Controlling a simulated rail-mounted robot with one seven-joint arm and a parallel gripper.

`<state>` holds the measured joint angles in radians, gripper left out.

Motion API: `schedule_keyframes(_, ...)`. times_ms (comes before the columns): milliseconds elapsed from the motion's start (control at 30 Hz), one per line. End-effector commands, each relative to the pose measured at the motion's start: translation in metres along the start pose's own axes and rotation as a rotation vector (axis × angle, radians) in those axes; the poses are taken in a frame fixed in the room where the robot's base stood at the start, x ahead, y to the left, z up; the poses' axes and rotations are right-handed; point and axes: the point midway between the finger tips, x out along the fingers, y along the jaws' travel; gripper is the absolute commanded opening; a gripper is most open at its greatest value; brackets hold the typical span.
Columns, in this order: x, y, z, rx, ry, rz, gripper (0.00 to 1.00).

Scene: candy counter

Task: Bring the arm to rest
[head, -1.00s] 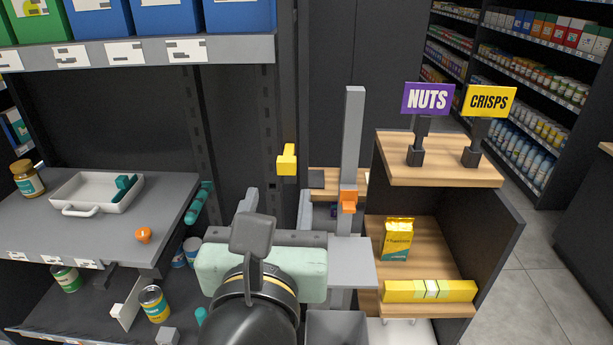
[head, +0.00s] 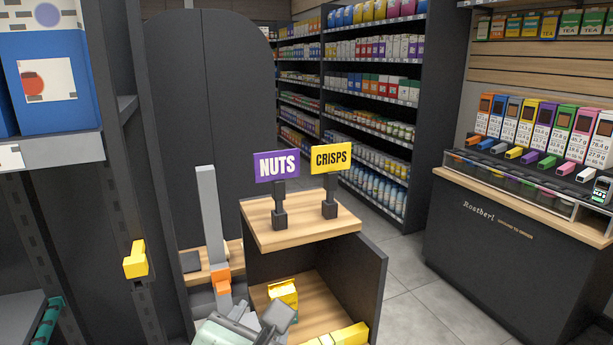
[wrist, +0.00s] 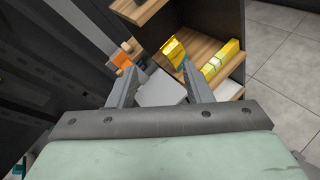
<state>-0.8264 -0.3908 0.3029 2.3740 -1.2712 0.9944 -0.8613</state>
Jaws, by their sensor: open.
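My gripper (wrist: 160,93) is open, with nothing between its fingers in the wrist view. Beyond the fingers are a grey plate (wrist: 160,90) and a wooden shelf unit. In the head view my arm shows at the bottom, in front of the wooden unit (head: 300,222), and its fingertips are hard to make out there. A yellow packet (head: 284,290) stands on the unit's lower shelf, partly hidden by my arm. It also shows in the wrist view (wrist: 173,52), just past the fingers.
A yellow box (head: 345,336) lies on the lower shelf. NUTS (head: 277,165) and CRISPS (head: 331,157) signs stand on top. A grey post with an orange clip (head: 221,282) is at left.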

Motion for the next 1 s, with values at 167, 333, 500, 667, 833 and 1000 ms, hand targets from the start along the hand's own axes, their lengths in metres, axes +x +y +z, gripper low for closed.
schedule_keyframes(167,0.049,-0.132,-0.015,0.606,0.081,-0.512,0.45)
schedule_keyframes(333,0.042,-0.238,-0.053,1.409,-0.009,-1.059,0.45)
schedule_keyframes(500,0.027,-0.272,-0.08,2.014,-0.183,-1.4,0.45)
schedule_keyframes(667,0.023,-0.276,-0.087,2.252,-0.271,-1.518,0.45)
schedule_keyframes(833,0.023,-0.276,-0.087,2.257,-0.273,-1.521,0.45)
schedule_keyframes(1000,0.023,-0.276,-0.087,2.257,-0.273,-1.521,0.45)
